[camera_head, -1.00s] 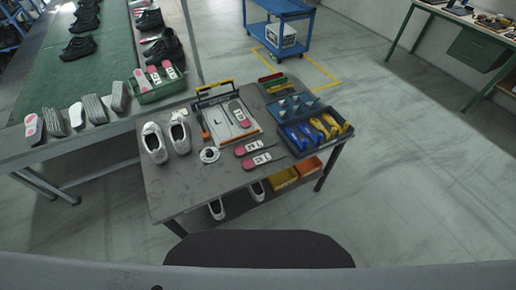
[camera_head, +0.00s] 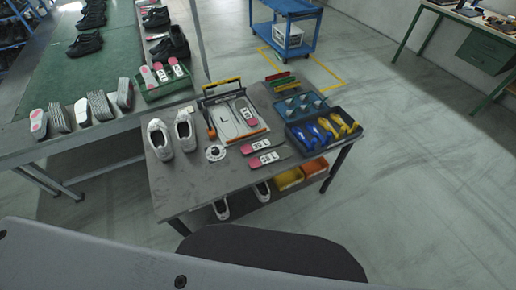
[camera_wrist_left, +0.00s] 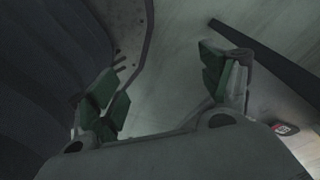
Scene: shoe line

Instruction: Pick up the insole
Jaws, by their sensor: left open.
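Two dark insoles with pink ends and white labels lie on the grey table in the head view, the upper insole (camera_head: 261,146) just behind the lower insole (camera_head: 267,159). Another insole (camera_head: 247,113) lies on the pale board (camera_head: 228,124) behind them. My left gripper (camera_wrist_left: 168,92) shows only in the left wrist view. Its two green-padded fingers are wide apart with nothing between them. A small piece with a red and white label (camera_wrist_left: 284,129) shows at the lower right there; I cannot tell which thing it is. My right gripper is not in view.
A dark tray (camera_head: 323,138) with blue and yellow tools is at the right. A green-topped bench (camera_head: 60,75) holds shoes and more insoles.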

